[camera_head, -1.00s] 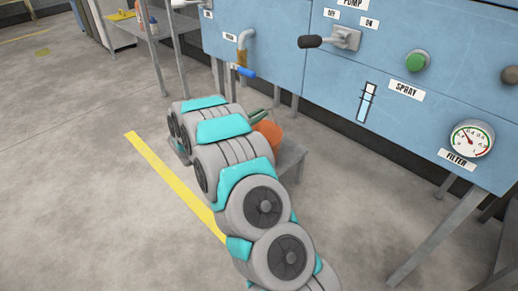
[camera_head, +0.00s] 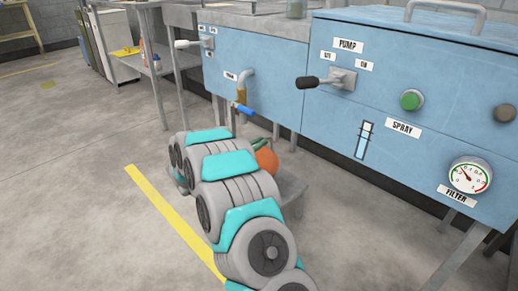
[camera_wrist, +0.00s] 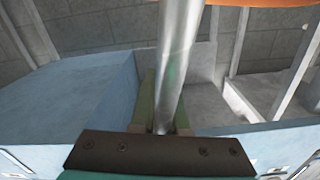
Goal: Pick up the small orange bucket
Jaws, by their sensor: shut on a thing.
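The small orange bucket (camera_head: 267,160) is mostly hidden behind my arm in the head view; only its rounded orange side shows. A strip of orange (camera_wrist: 270,3) also shows at the top edge of the wrist view. My gripper (camera_wrist: 163,128) is shut on a shiny metal rod (camera_wrist: 178,60), which looks like the bucket's handle and runs up out of the wrist view. In the head view, green finger parts show just above the bucket, and the grip itself is hidden. I cannot see into the bucket.
A low grey stand (camera_head: 292,187) is beside and below the bucket. The blue machine (camera_head: 340,100) with a lever, green button and gauge stands behind. The floor left of the yellow line (camera_head: 170,215) is clear.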

